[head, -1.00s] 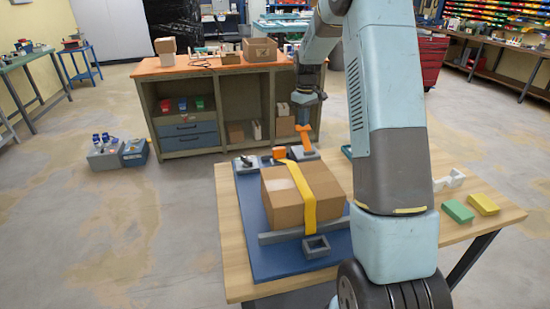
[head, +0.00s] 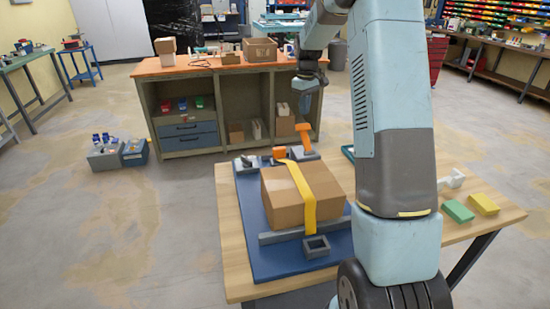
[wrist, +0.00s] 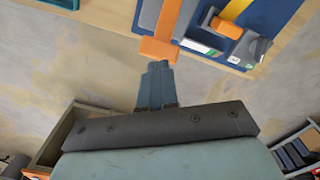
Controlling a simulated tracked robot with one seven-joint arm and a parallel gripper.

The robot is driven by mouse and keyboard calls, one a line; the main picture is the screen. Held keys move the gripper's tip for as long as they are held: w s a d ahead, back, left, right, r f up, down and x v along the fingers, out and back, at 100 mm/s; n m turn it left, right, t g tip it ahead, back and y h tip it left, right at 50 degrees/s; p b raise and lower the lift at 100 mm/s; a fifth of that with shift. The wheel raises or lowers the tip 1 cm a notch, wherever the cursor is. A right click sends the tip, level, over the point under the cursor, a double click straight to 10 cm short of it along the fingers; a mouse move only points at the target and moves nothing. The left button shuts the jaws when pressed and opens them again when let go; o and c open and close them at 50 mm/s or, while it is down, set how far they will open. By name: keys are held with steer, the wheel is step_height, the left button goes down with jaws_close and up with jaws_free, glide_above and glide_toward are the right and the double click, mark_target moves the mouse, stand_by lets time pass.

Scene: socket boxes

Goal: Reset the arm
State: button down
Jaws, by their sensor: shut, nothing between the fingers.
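My gripper (wrist: 157,80) shows in the wrist view with its fingers together and nothing held between them. In the head view my gripper (head: 306,108) hangs above and behind the orange-handled tool (head: 304,134), apart from it. The tool stands upright in a grey socket block (head: 302,154) on the blue board (head: 262,230). In the wrist view the orange handle (wrist: 158,51) shows just beyond the fingertips; the gap between them is hard to judge there. A cardboard box (head: 290,205) with a yellow strap (head: 304,195) across it sits on the board.
The wooden table (head: 232,270) carries a green block (head: 457,211), a yellow block (head: 484,204) and a white part (head: 452,180) at right. An orange-topped workbench (head: 190,66) stands behind. Two bins (head: 104,157) stand on the floor at left. The left floor is mostly open.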

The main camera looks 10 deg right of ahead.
steer(key=shift+r, duration=0.2)
steer(key=shift+s+a+r, duration=0.1)
steer(key=shift+s+r, duration=0.15)
steer(key=s+a+r+m+t, duration=0.1)
steer(key=s+a+r, duration=0.2)
steer(key=s+r, duration=0.55)
steer(key=s+a+r+m+t, duration=0.2)
steer(key=s+r, duration=0.4)
steer(key=s, duration=0.5)
steer(key=s+a+m+t, duration=0.1)
steer(key=s+a, duration=0.1)
steer(key=s, duration=0.9)
steer(key=s+a+f+m+t, duration=0.1)
steer(key=s+m, duration=0.1)
steer(key=s, duration=1)
steer(key=shift+a+t, duration=0.3)
steer(key=shift+a, duration=0.05)
